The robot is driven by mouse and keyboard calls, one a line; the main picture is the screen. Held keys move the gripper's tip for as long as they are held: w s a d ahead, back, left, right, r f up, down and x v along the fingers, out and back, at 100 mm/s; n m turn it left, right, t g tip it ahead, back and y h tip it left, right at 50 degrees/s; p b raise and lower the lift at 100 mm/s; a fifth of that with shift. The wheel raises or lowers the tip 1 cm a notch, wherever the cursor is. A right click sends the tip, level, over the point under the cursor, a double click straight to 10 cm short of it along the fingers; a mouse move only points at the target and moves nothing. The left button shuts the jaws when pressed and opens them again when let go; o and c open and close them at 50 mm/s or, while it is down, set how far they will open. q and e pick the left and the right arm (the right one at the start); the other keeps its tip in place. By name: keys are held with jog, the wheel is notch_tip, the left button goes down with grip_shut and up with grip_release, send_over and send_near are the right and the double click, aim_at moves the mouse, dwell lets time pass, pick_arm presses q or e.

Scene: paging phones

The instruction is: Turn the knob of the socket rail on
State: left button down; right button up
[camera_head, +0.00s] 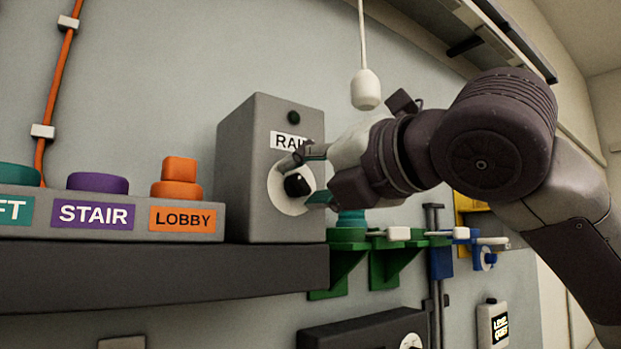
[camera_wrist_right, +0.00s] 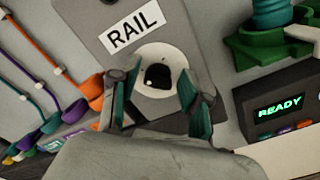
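The socket rail control is a grey box (camera_head: 247,160) on the dark shelf, with a RAIL label (camera_head: 290,140) on its front. Its black knob (camera_head: 297,184) sits on a round white dial plate (camera_head: 283,198). My right gripper (camera_head: 312,178) is at the box front, its fingers on either side of the knob. In the right wrist view the knob (camera_wrist_right: 158,76) lies between the two spread fingers (camera_wrist_right: 155,92), with gaps on both sides. A dark, unlit round lamp (camera_head: 294,117) is above the label. My left gripper is not in view.
A button panel with STAIR (camera_head: 93,215) and LOBBY (camera_head: 182,219) labels stands left of the box. Green brackets (camera_head: 380,262) are below and right of my gripper. A white pull (camera_head: 366,90) hangs on a cord above. A READY display (camera_wrist_right: 279,106) glows green.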

grip_shut()
jog(key=shift+m, duration=0.3)
jog(key=shift+m+p, duration=0.35)
jog(key=shift+m, duration=0.85)
jog(key=m, duration=0.3)
jog(key=shift+w+f+m, duration=0.1)
jog(key=shift+f+m, duration=0.1)
jog(key=shift+m, duration=0.2)
jog(key=m, duration=0.5)
jog(key=shift+f, duration=0.2)
jog(key=m+b, duration=0.1)
jog(key=m, duration=0.5)
jog(key=shift+f+b, duration=0.1)
jog(key=shift+b, duration=0.2)
